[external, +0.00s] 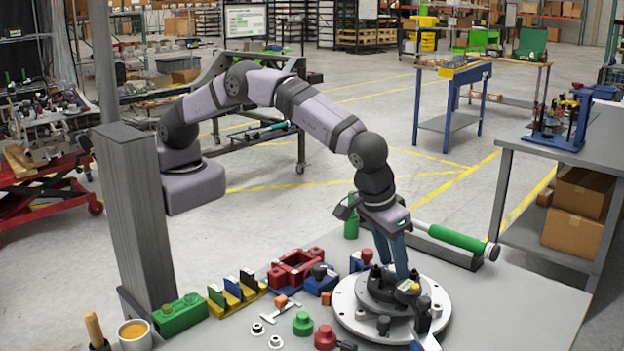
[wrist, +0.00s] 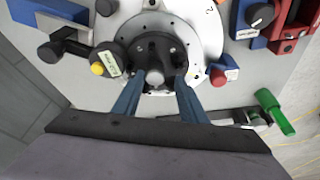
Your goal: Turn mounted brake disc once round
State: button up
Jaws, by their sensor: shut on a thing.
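The mounted brake disc is a pale round plate (external: 350,318) with small holes, lying flat on the bench at the right front. It also shows in the wrist view (wrist: 205,32). A dark raised hub (wrist: 158,48) with bolt heads sits on its middle. My gripper (external: 401,275) points down onto the hub with its blue fingers. In the wrist view my gripper (wrist: 157,80) has a finger on each side of the hub's near part, with a grey round-ended stud between them. It is shut on the hub; the exact contact is partly hidden.
Red and blue fixtures (external: 297,268), green and red knobbed parts and a grey post (external: 143,215) stand to the left.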

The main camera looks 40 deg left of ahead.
jog(key=shift+w+a, duration=0.1)
dwell(0.3)
jog(key=shift+r+p, duration=1.95)
jog(key=shift+r, duration=1.2)
